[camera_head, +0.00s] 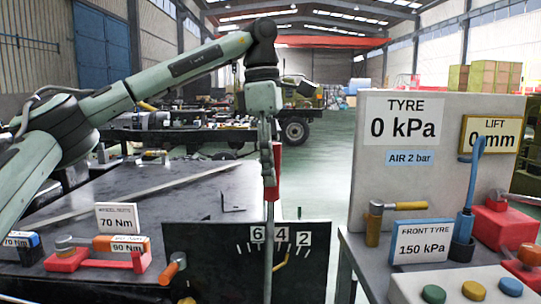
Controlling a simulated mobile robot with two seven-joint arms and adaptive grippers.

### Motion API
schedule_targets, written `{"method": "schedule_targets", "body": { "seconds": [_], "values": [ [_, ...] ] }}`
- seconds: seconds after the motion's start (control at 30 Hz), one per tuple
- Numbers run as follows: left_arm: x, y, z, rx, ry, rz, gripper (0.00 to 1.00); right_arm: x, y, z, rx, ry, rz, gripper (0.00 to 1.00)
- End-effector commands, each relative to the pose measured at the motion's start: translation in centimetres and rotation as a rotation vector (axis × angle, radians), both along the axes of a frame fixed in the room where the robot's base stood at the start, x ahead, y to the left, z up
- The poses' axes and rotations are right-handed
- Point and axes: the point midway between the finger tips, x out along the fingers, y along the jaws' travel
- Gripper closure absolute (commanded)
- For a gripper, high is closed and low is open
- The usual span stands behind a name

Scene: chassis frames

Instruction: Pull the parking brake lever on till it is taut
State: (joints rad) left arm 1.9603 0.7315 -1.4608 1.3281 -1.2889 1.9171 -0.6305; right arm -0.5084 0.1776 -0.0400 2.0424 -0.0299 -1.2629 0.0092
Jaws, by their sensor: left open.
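The parking brake lever stands upright in front of a black scale panel (205,250) marked 6, 4 and 2. Its thin grey shaft (269,260) crosses the panel between the 6 and the 4. A red grip (277,165) shows at the lever's top. My left gripper (268,178) points down from above at this red grip and covers part of it. Its fingers are open, and whether they touch the grip cannot be told. A small yellow pointer (282,259) shows on the panel right of the shaft. My right gripper is out of view.
An orange-handled tool (172,268) is at the panel's left. A tyre gauge board (375,170), blue lever (470,190) and coloured buttons (474,290) stand right. Open floor lies behind.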

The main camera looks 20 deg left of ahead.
Motion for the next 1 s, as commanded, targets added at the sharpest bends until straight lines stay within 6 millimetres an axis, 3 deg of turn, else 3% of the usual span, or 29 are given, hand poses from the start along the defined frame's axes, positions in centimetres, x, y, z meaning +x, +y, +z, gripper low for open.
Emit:
{"method": "schedule_targets", "body": {
  "seconds": [0.17,0.53,0.73,1.0],
  "values": [
    [0.0,0.1,2.2,-0.001,-0.003,-0.001,0.54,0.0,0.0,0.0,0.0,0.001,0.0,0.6],
    [-0.2,0.9,9.8,0.001,-0.005,0.004,0.54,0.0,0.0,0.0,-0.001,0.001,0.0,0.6],
    [-0.2,1.1,11.5,0.001,-0.002,0.0,0.54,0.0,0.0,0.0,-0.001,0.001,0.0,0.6],
    [-0.2,1.2,11.8,-0.001,0.0,-0.001,0.54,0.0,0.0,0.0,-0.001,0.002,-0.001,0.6]
  ]
}}
